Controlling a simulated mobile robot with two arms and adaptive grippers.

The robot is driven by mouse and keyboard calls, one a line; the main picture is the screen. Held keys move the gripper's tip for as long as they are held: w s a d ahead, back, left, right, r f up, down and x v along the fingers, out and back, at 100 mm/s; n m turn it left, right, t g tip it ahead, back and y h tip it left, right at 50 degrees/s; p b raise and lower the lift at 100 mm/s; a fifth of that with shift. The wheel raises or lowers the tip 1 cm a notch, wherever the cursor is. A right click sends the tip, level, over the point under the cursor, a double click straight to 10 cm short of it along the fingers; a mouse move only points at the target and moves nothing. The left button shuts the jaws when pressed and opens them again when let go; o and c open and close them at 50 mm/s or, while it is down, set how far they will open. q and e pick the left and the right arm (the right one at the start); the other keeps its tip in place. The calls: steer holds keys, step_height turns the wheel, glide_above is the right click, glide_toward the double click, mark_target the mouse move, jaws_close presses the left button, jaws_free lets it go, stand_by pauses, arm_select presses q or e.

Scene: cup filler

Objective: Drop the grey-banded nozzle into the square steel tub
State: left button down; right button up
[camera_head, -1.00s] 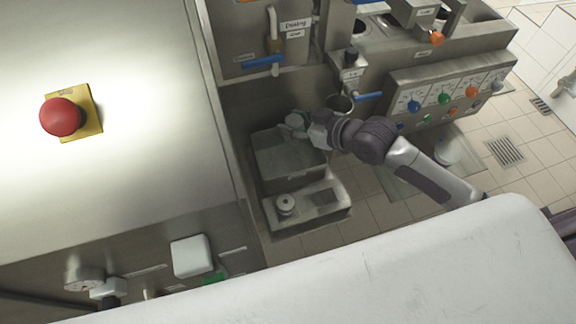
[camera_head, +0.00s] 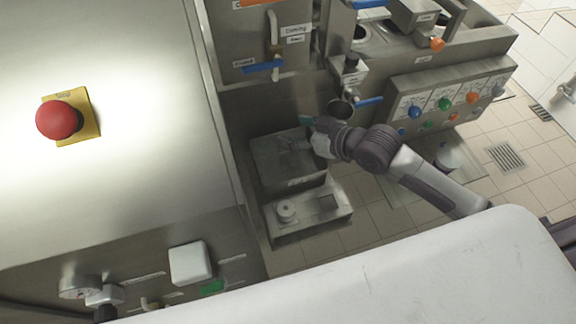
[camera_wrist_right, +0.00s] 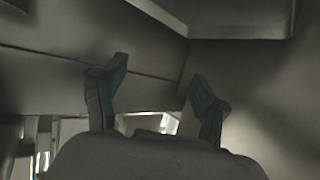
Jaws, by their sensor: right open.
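The square steel tub (camera_head: 288,181) stands at the middle of the head view, below the machine's wall. My right gripper (camera_head: 301,133) is over the tub's upper right part, with its teal-tipped fingers spread. In the right wrist view, its fingers (camera_wrist_right: 155,90) are apart with nothing between them. I cannot make out the grey-banded nozzle for certain. A small round pale piece (camera_head: 286,211) stands on the lower steel tray in front of the tub. I cannot tell whether anything lies inside the tub. My left gripper is not in view.
The lower steel tray (camera_head: 318,226) has a dark rectangular recess at its right. A steel cup (camera_head: 340,108) and a blue lever (camera_head: 369,101) are close above my right wrist. A control panel with coloured knobs (camera_head: 444,103) is at right. A red stop button (camera_head: 59,120) is at left.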

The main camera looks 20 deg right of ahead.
steer(key=v, duration=1.1)
steer(key=shift+r, duration=0.15)
steer(key=shift+s, duration=0.15)
steer(key=w+d+f+m+h, duration=0.1)
steer(key=d+f+m+h, duration=0.15)
steer(key=d+f, duration=0.65)
steer(key=w+d+f+m+h, duration=0.2)
steer(key=d+f+h, duration=0.3)
steer(key=f, duration=0.8)
steer(key=s+d+f+m+g, duration=0.1)
steer(key=s+f+g, duration=0.1)
steer(key=s+f, duration=0.45)
steer(key=s+d+f+g, duration=0.1)
steer(key=s+d+f, duration=0.15)
steer(key=f, duration=0.75)
steer(key=s+a+f+g, duration=0.2)
steer(key=s+a+f, duration=0.3)
steer(key=s, duration=0.4)
steer(key=s+a+f+g, duration=0.2)
steer(key=s+a+f, duration=0.3)
steer(key=s, duration=0.5)
steer(key=s+a+f+g, duration=0.2)
steer(key=s+a+f, duration=0.3)
steer(key=s+f, duration=0.2)
steer(key=s, duration=0.2)
steer(key=shift+s+f+n, duration=0.3)
steer(key=shift+f+n, duration=0.05)
steer(key=shift+f, duration=0.05)
